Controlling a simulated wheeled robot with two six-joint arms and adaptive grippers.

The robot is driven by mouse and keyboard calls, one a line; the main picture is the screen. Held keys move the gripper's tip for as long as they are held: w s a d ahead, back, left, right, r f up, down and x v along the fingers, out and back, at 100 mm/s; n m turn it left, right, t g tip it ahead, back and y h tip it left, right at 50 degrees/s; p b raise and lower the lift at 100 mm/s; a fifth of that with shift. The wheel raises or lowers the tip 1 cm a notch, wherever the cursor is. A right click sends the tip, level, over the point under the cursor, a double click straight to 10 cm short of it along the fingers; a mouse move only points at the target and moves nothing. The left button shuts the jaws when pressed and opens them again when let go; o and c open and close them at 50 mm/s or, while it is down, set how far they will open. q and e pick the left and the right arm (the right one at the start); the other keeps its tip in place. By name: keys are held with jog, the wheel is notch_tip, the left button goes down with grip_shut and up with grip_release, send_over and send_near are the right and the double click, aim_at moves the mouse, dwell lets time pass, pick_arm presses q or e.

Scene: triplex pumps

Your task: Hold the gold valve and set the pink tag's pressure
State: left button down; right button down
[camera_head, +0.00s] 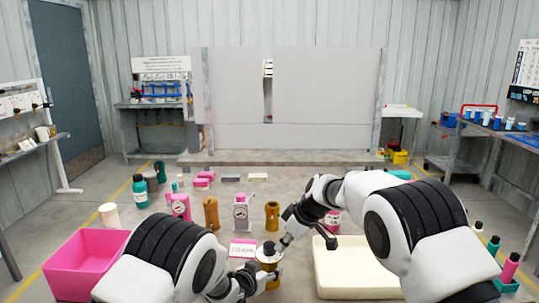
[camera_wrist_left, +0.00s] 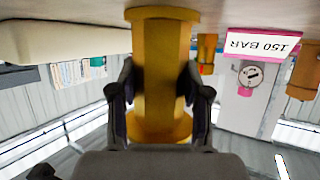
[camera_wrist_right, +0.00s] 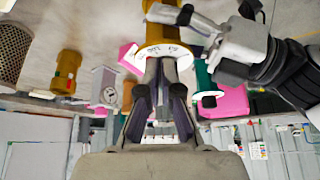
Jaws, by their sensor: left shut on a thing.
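The gold valve (camera_head: 270,264) stands in front of me, its pale dial partly hidden by my right gripper. My left gripper (camera_head: 257,278) is shut on the valve's body, which fills the space between its fingers in the left wrist view (camera_wrist_left: 160,75). My right gripper (camera_head: 277,248) is at the top of the valve, its fingertips close together at the numbered dial (camera_wrist_right: 158,50). Whether they grip a part there is unclear. The pink-edged tag (camera_head: 243,249) lies beside the valve and reads 150 BAR in the left wrist view (camera_wrist_left: 262,43).
A grey pump with a gauge (camera_head: 241,212) stands behind the tag, with gold cylinders (camera_head: 211,213) and (camera_head: 272,215) beside it. A pink bin (camera_head: 85,262) is at the left. A cream tray (camera_head: 350,275) is close at the right. Teal and pink bottles stand at both sides.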

jog(key=shift+w, duration=0.1)
dwell(0.4)
jog(key=shift+d, duration=0.3)
jog(key=shift+r, duration=0.25)
notch_tip(320, 180, up, 6)
jog(key=shift+f, duration=0.25)
pick_arm(q)
jog(key=shift+c, duration=2.2)
grip_release()
